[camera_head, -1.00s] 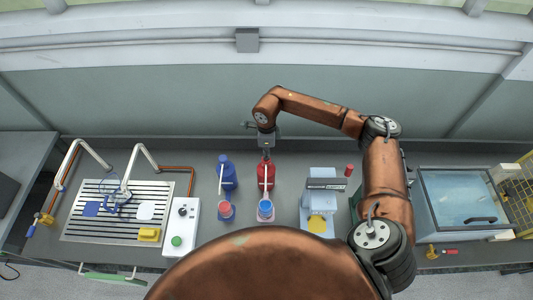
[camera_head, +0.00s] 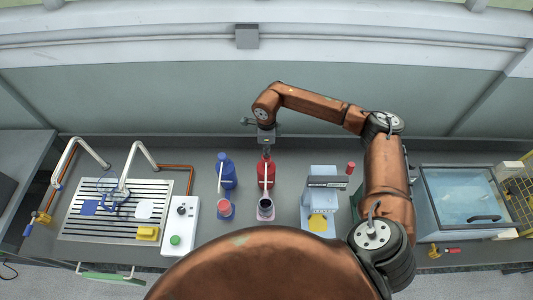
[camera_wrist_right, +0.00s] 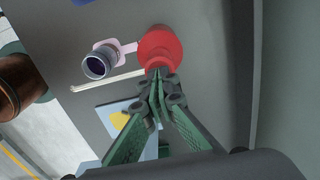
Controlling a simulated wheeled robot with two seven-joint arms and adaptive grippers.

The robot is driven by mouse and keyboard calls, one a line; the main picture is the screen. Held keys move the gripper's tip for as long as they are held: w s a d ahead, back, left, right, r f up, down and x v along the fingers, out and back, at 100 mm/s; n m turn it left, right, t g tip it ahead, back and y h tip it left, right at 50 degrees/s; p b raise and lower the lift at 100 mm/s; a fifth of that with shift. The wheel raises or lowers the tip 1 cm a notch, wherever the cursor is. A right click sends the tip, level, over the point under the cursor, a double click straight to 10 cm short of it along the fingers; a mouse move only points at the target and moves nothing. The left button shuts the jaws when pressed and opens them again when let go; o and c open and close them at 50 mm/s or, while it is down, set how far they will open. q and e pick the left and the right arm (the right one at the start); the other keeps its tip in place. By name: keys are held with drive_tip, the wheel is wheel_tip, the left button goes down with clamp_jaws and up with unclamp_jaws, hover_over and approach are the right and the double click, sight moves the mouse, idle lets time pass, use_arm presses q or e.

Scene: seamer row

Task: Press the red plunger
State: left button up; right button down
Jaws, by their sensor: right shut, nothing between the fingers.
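The red pump bottle (camera_head: 265,172) stands upright at the back of the bench, with a long pale spout (camera_head: 266,176) reaching forward. It also shows in the right wrist view (camera_wrist_right: 160,46). My right gripper (camera_head: 266,150) points down just above its top, where the plunger is; the wrist view shows the shut, empty fingers (camera_wrist_right: 157,76) over the red top. Whether they touch it I cannot tell. A cup with dark purple contents (camera_head: 265,208) stands on a pink mat in front of this bottle. My left gripper is not in view.
A blue pump bottle (camera_head: 226,172) stands left of the red one, with a red-topped cup (camera_head: 225,209) before it. A pale blue press (camera_head: 322,203) with a red knob (camera_head: 350,168) is to the right. A white control box (camera_head: 181,225) stands left.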

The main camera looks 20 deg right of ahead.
wheel_tip(320, 180, up, 12)
drive_tip(key=b, duration=0.2)
drive_tip(key=shift+f+b, duration=0.25)
drive_tip(key=shift+b, duration=0.1)
drive_tip(key=shift+r, duration=0.1)
idle(0.5)
